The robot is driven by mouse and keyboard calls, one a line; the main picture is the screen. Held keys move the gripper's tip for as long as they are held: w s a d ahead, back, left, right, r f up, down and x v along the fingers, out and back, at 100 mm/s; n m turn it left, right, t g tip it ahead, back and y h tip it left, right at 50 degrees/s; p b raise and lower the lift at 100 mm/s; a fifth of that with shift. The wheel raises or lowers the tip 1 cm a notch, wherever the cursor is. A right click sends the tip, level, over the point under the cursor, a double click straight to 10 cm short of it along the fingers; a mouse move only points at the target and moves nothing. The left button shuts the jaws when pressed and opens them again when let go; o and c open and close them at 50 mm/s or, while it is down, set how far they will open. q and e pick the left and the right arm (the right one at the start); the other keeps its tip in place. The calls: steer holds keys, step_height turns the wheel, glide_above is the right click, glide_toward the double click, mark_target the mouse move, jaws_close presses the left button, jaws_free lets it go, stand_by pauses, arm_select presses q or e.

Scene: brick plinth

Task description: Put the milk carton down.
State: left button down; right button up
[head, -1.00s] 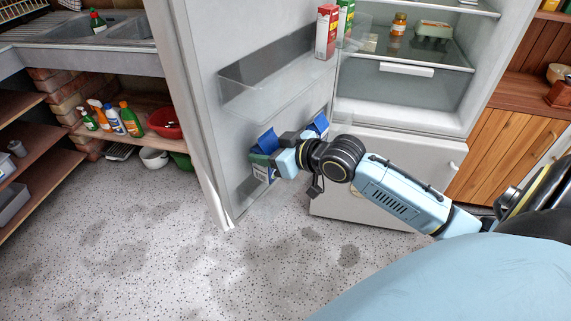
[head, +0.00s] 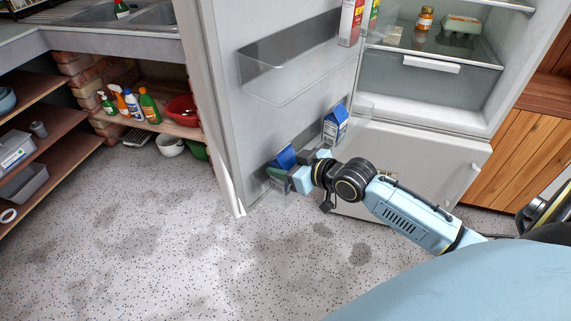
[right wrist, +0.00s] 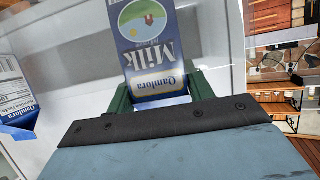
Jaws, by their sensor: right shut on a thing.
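My right gripper (head: 281,177) is shut on a blue-and-white milk carton (head: 284,157) at the lower part of the open fridge door. The carton stands roughly upright at the clear lower door shelf; the gripper hides much of it, and I cannot tell whether its base touches the shelf. In the right wrist view, the milk carton (right wrist: 152,35) sits between the green fingers, with its "Milk" label upside down. My left gripper is not in view.
A second blue-and-white carton (head: 336,124) stands to the right on the lower door shelf, apart from the held one; it also shows in the right wrist view (right wrist: 14,95). The upper door shelf (head: 290,75) is above the gripper. The floor (head: 150,235) is clear.

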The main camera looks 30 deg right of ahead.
steer(key=o, duration=1.2)
steer(key=shift+f, duration=0.1)
steer(key=shift+c, duration=0.2)
steer(key=shift+s+d+r, duration=0.15)
steer(key=shift+s+r, duration=0.05)
steer(key=shift+s, duration=0.15)
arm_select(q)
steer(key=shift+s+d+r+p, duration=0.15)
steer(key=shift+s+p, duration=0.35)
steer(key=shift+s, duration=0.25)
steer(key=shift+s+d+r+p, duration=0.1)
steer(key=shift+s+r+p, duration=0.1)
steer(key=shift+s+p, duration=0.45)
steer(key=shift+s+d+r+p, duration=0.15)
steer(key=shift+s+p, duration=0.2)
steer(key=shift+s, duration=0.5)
arm_select(e)
steer(key=v, duration=1.1)
steer(key=shift+r, duration=0.15)
steer(key=shift+d, duration=0.1)
